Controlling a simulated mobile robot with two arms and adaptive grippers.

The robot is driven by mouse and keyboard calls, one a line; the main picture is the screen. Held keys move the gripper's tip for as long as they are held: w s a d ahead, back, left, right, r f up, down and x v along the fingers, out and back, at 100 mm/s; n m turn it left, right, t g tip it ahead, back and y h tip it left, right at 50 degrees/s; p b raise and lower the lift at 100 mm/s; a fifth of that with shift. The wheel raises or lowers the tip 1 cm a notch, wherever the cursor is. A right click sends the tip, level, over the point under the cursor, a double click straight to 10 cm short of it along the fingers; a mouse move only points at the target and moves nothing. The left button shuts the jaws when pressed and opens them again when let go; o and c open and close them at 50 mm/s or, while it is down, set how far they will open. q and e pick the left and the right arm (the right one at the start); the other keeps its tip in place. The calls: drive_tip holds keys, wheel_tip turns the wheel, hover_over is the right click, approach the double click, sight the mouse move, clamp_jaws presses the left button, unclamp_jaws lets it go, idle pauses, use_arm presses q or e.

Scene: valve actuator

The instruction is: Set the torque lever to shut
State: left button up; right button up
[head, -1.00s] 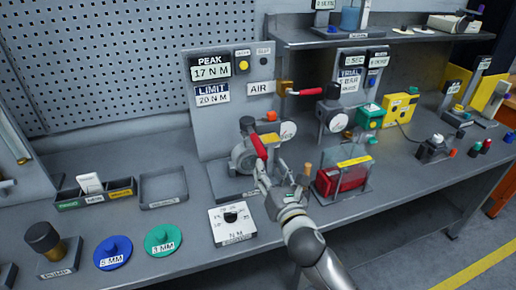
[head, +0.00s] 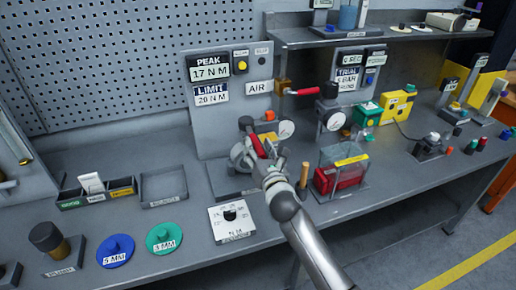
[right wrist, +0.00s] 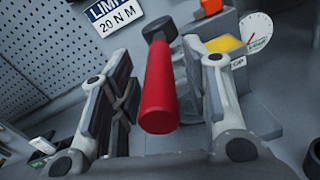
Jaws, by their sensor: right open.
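The torque lever is a red handle (head: 257,146) on the grey round valve body (head: 240,156), in front of the PEAK and LIMIT panel (head: 215,120). It slants down toward me. In the right wrist view the red handle (right wrist: 159,90) stands between the two fingers, with gaps on both sides. My right gripper (head: 258,165) is open around the handle's near end and hides part of the valve body. Whether a finger touches the handle cannot be told. My left gripper is out of view.
A second red lever (head: 304,92) sits beside the AIR label. A clear-covered red box (head: 343,172) and a wooden peg (head: 304,176) stand right of my gripper. A white N M dial box (head: 231,221) is in front of the valve. A gauge (head: 286,129) is close behind.

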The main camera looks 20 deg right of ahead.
clamp_jaws()
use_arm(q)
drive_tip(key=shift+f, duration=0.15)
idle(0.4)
